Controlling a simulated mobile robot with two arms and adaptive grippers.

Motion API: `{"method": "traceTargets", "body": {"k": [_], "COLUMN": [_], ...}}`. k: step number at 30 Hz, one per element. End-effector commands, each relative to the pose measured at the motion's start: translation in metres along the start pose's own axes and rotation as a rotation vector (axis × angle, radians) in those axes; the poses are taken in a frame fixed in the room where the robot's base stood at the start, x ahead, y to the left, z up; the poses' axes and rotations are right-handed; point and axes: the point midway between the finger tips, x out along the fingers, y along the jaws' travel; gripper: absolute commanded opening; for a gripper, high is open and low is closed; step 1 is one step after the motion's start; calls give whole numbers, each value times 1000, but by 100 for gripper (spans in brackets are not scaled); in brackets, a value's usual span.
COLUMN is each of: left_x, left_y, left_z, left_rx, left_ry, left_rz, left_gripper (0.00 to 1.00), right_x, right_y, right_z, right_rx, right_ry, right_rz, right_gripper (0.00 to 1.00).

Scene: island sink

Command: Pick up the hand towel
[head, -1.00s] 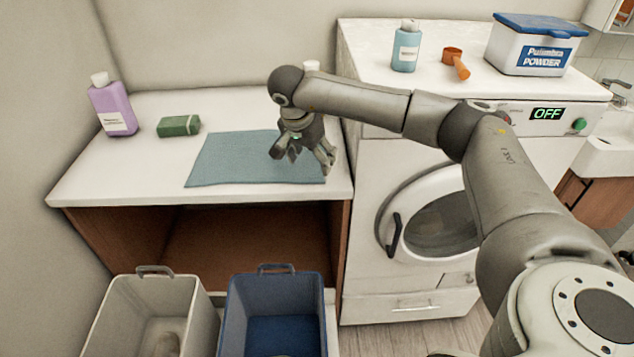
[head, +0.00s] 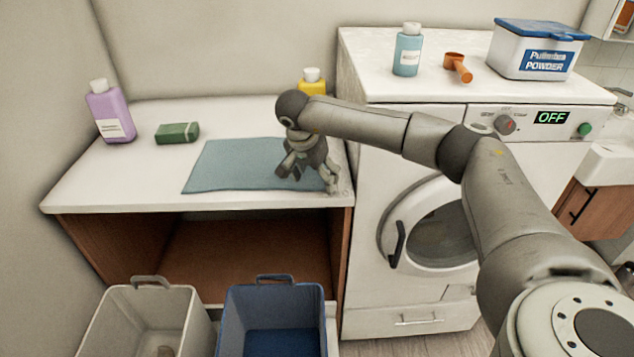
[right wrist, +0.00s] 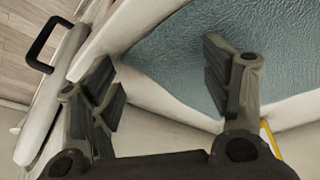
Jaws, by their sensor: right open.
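The hand towel (head: 232,165) is a flat blue-grey rectangle on the white counter. It also shows in the right wrist view (right wrist: 190,50), at the top, with its edge crossing below. My right gripper (head: 312,184) is open and empty at the towel's right end, pointing down. In the right wrist view my right gripper (right wrist: 165,90) has its fingers apart, one in front of the towel and one past its edge, over the counter rim. Whether a finger touches the towel I cannot tell. My left gripper is not in view.
A purple bottle (head: 110,112) and a green box (head: 177,133) stand left of the towel. A yellow bottle (head: 312,82) is behind my arm. The washing machine (head: 368,150) rises at the right. A grey bin (head: 195,318) and a blue bin (head: 232,310) stand below.

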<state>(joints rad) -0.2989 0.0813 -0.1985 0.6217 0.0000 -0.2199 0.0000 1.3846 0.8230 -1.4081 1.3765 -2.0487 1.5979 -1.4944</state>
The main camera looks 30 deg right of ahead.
Motion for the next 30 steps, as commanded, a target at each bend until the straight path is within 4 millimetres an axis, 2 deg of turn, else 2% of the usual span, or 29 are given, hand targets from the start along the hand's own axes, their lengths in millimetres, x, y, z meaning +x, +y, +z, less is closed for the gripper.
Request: {"method": "traceTargets", "body": {"k": [5, 30], "left_x": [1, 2], "left_y": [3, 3], "left_z": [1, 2], "left_rx": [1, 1], "left_ry": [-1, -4], "left_rz": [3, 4], "left_gripper": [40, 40], "right_x": [4, 8], "right_y": [1, 4], "right_z": [1, 3], "right_rx": [-1, -4], "right_ry": [-1, -4], "right_rz": [3, 17], "right_gripper": [67, 13]}}
